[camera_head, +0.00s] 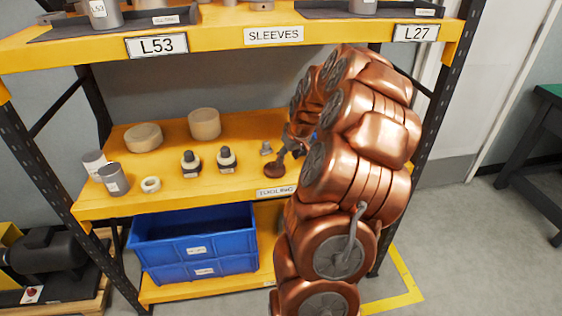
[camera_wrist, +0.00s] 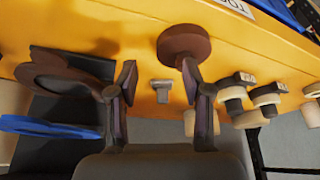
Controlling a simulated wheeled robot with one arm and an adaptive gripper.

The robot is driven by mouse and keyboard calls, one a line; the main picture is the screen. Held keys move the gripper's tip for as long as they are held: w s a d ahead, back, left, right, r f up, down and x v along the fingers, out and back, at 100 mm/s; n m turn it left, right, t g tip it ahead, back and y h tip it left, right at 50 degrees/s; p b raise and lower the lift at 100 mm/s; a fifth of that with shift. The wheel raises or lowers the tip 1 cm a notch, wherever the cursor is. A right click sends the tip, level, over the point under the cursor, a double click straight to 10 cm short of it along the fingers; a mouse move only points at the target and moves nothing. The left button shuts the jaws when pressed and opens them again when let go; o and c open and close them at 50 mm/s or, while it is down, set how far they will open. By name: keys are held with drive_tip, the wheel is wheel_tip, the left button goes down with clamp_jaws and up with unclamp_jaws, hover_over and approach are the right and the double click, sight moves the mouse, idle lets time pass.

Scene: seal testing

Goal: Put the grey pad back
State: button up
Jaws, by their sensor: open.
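My gripper (camera_wrist: 158,70) is open over the yellow middle shelf, its fingers apart in the wrist view. A small grey stemmed piece (camera_wrist: 161,90), possibly the grey pad, shows between the fingers, apparently on the shelf and not gripped. It also shows in the head view (camera_head: 266,148), left of my gripper (camera_head: 288,146). A brown round disc (camera_wrist: 184,43) lies by the right fingertip, which overlaps its edge; I cannot tell whether they touch. It is also in the head view (camera_head: 274,170). A larger brown disc shape (camera_wrist: 45,72) is beside the left finger, on a dark plate.
Two cream-and-black stemmed parts (camera_head: 190,162) (camera_head: 226,159), cream cylinders (camera_head: 204,124) (camera_head: 143,138), a white ring (camera_head: 151,184) and grey cups (camera_head: 113,178) stand on the left of the shelf (camera_head: 240,195). The SLEEVES shelf (camera_head: 215,38) is overhead. A blue bin (camera_head: 190,235) is below. A blue ring (camera_wrist: 45,127) is near the left finger.

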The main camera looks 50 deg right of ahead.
drive_tip(key=s+a+r+n+g+y, duration=0.1)
drive_tip(key=s+a+r, duration=0.15)
drive_tip(key=a, duration=1.05)
drive_tip(key=s+a+r+n+g+y, duration=0.15)
drive_tip(key=a+r, duration=0.25)
drive_tip(key=a, duration=0.9)
drive_tip(key=s+a+g, duration=0.1)
drive_tip(key=s+a, duration=0.6)
drive_tip(key=s, duration=0.3)
drive_tip(key=s+a+g+h, duration=0.1)
drive_tip(key=s+a+g, duration=0.1)
drive_tip(key=s+a, duration=0.5)
drive_tip(key=s, duration=0.4)
drive_tip(key=shift+s+a+r, duration=0.15)
drive_tip(key=shift+s+a, duration=0.05)
drive_tip(key=shift+s, duration=0.05)
drive_tip(key=shift+r+n+g, duration=0.1)
drive_tip(key=shift+n+g, duration=0.15)
wheel_tip(320, 180, up, 7)
drive_tip(key=p, duration=0.7)
drive_tip(key=shift+c, duration=0.2)
